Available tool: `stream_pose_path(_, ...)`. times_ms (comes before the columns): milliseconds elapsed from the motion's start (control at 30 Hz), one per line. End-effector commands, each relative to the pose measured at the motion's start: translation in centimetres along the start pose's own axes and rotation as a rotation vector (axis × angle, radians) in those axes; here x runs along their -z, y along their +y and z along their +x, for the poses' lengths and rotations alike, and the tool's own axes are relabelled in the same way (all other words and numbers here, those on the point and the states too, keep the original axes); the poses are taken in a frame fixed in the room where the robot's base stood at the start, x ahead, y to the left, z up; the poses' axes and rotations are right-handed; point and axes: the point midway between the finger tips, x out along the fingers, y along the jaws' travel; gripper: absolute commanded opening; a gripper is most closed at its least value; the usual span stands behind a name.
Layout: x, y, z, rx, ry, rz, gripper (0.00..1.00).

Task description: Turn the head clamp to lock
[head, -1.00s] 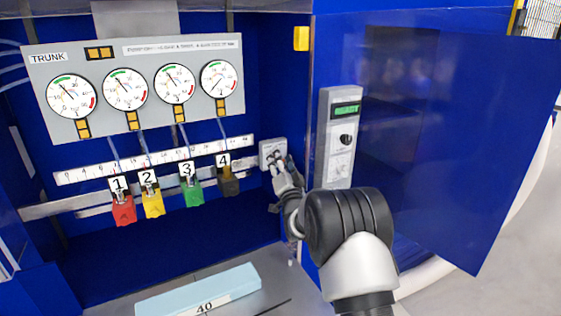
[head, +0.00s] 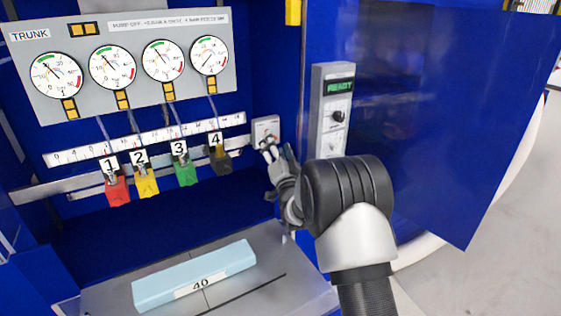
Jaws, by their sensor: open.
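The head clamp appears to be the small grey box (head: 265,127) at the right end of the rail, with a dark knob partly hidden by my gripper. My gripper (head: 269,152) is open, its fingertips just below and in front of the box. I cannot tell whether the fingers touch the knob. My arm and wrist hide the area right of and below it.
Four-gauge panel (head: 130,60) stands above a white scale (head: 150,140) and coloured numbered clamps (head: 146,181). A light blue foam block (head: 195,273) marked 40 lies on the grey plate (head: 270,262). A control box (head: 331,108) and open blue door (head: 420,130) are at right.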

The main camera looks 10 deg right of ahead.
Motion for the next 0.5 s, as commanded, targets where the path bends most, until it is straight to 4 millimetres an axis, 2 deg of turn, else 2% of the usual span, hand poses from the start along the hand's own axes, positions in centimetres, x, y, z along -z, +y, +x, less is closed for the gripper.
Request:
stream_pose_path(100,0.0,0.0,-2.6,-0.002,-0.001,0.000,0.62)
stream_pose_path(300,0.0,0.0,-6.2,-0.002,-0.002,-0.001,0.62)
stream_pose_path(500,0.0,0.0,-8.0,0.000,-0.001,-0.001,0.62)
